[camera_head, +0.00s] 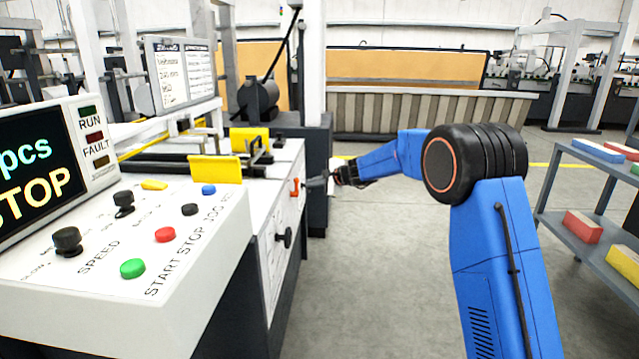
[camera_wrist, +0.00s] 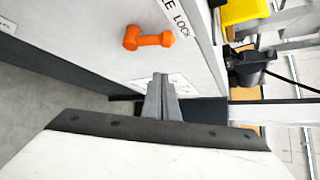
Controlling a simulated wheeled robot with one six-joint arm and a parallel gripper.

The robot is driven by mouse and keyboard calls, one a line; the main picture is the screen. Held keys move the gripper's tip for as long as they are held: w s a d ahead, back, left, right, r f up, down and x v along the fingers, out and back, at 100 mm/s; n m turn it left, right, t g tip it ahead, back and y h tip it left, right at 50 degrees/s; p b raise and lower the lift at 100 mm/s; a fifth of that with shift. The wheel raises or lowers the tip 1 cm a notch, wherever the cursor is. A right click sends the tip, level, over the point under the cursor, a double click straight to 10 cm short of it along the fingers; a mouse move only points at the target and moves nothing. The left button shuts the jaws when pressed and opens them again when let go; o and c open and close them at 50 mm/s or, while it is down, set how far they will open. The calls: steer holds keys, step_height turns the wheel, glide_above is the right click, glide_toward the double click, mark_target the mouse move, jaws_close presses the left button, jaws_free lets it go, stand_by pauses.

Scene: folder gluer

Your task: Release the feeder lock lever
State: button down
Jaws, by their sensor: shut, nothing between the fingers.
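The feeder lock lever is a small orange-red lever (camera_head: 295,187) on the side panel of the white machine in the head view. In the wrist view the orange lever (camera_wrist: 148,38) lies across the upper middle, below a label ending in "LOCK". My gripper (camera_head: 313,184) is just right of the lever in the head view. In the wrist view my gripper (camera_wrist: 160,78) shows closed fingertips, empty, below the lever in the picture. A gap shows between the fingertips and the lever there.
A black knob (camera_head: 284,238) sits lower on the same panel. The control console (camera_head: 110,240) with a STOP display and coloured buttons stands at left. A shelf (camera_head: 590,195) with coloured boxes stands at right. Grey floor (camera_head: 385,270) between is clear.

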steer(key=shift+s+a+r, duration=0.45)
steer(key=shift+s+a, duration=0.15)
steer(key=shift+a, duration=0.05)
steer(key=shift+s+a+r, duration=0.45)
steer(key=shift+s+a, duration=0.1)
steer(key=shift+a, duration=0.05)
